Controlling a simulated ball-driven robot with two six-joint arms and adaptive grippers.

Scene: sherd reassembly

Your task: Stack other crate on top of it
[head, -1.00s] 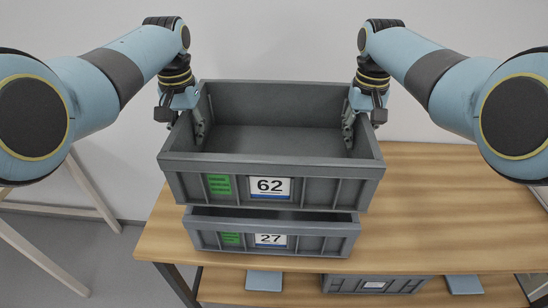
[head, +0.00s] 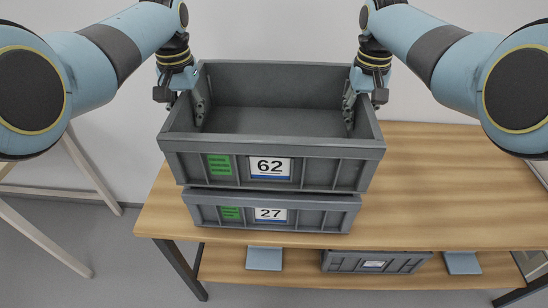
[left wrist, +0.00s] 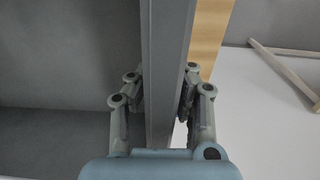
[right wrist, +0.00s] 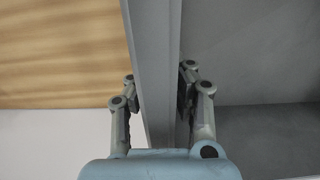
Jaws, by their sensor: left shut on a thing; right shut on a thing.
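The grey crate labelled 62 (head: 270,169) is empty and held level over the grey crate labelled 27 (head: 271,214), which stands on the table. Crate 62 hides most of the lower crate's rim; I cannot tell whether they touch. My left gripper (head: 186,97) is shut on the left wall of crate 62, and the wrist view shows its fingers on both sides of that wall (left wrist: 166,60). My right gripper (head: 362,97) is shut on the right wall, seen between its fingers in the right wrist view (right wrist: 155,60).
The wooden table top (head: 450,190) is clear to the right of the crates. A lower shelf (head: 305,262) holds another grey crate (head: 345,262) and blue-grey flat pieces (head: 264,258). A white trestle leg (head: 50,238) stands at the left.

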